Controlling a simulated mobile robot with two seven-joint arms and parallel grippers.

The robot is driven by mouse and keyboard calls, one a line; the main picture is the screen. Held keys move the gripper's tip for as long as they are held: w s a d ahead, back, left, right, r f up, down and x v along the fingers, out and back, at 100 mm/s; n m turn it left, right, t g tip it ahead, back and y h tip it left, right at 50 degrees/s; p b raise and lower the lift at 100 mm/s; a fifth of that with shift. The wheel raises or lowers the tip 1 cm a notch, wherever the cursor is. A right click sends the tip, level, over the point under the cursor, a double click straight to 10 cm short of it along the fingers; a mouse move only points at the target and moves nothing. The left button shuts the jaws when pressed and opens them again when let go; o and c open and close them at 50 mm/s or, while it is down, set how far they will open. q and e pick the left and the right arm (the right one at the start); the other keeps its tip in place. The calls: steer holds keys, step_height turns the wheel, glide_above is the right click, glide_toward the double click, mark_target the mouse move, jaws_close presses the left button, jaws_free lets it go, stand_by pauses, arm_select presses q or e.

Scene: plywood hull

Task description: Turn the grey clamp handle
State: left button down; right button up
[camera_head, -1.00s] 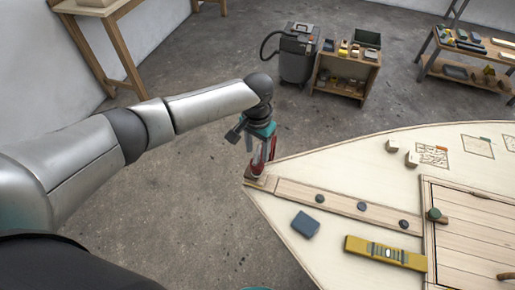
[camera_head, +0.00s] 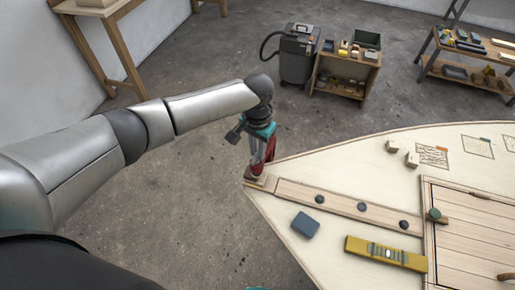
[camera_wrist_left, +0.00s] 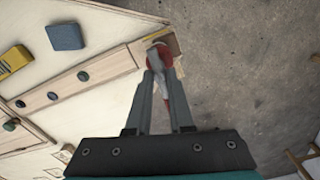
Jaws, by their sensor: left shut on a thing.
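The clamp (camera_head: 267,153) stands at the near left tip of the plywood hull (camera_head: 340,160); its red part shows beside my left gripper. My left gripper (camera_head: 258,160) points down over the clamp and is shut on its grey handle. In the left wrist view, the two fingers of my left gripper (camera_wrist_left: 158,82) close around the grey handle (camera_wrist_left: 155,62), with the red clamp body (camera_wrist_left: 166,60) just behind. The fingers hide part of the handle.
A blue block (camera_head: 305,225) and a yellow level (camera_head: 385,253) lie on the hull near a wooden strip (camera_head: 350,207) with several dark knobs. A grey vacuum (camera_head: 298,55) and a small shelf (camera_head: 343,75) stand behind. The floor left of the hull is clear.

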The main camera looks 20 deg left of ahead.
arm_select(q)
steer(key=shift+r+m+p, duration=0.1)
steer(key=shift+m+p, duration=0.6)
steer(key=shift+m, duration=0.4)
steer(key=m+p, duration=0.1)
steer(key=m, duration=0.1)
steer(key=shift+w+m, duration=0.1)
steer(key=shift+m, duration=0.2)
steer(key=m, duration=0.3)
steer(key=shift+d+m+p, duration=0.1)
steer(key=shift+m+p, duration=0.2)
steer(key=shift+p, duration=0.1)
steer(key=m, duration=0.3)
steer(key=shift+m, duration=0.3)
steer(key=m, duration=0.6)
steer(key=shift+d, duration=0.1)
steer(key=m+b, duration=0.1)
steer(key=m, duration=0.5)
steer(key=shift+r+g, duration=0.1)
steer(key=shift+g, duration=0.2)
steer(key=shift+m, duration=0.4)
